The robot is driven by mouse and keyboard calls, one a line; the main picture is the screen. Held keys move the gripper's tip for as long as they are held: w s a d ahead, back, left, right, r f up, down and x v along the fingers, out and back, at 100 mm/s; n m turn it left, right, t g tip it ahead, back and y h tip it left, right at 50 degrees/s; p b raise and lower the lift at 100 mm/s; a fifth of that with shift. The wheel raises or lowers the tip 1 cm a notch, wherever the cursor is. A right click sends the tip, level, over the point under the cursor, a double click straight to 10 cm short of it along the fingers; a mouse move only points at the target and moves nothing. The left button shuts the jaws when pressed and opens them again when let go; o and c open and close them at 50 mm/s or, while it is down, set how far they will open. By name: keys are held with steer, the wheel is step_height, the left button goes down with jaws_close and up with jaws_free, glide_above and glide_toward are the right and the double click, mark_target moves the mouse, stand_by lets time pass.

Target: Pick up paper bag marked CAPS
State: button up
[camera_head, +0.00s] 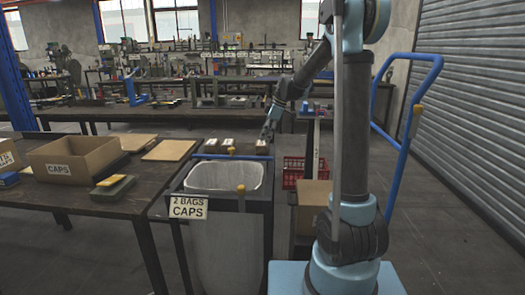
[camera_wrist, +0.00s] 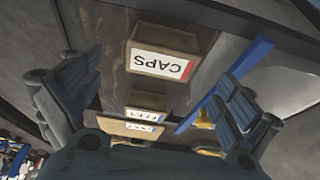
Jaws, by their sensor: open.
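The paper bag marked CAPS (camera_wrist: 172,38) is a small brown block with a white and red label, upside down in the wrist view. It lies on a dark surface between and beyond my fingertips. My gripper (camera_wrist: 158,78) is open and empty, one finger to each side of the bag and apart from it. In the head view my gripper (camera_head: 269,128) hangs just above the rightmost small bag (camera_head: 262,150), at the back of the bin stand. That bag's label is too small to read there, but it appears to be the same one.
Two similar labelled bags (camera_head: 227,145) (camera_head: 211,145) stand to the left in a row. A blue bar (camera_head: 232,157) runs along their front, above a lined bin (camera_head: 222,178) signed "2 BAGS CAPS". A CAPS box (camera_head: 76,160) sits on the left table. A red crate (camera_head: 293,172) is at right.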

mark_target(262, 143)
steer(key=shift+x, duration=2.65)
steer(key=c, duration=1.2)
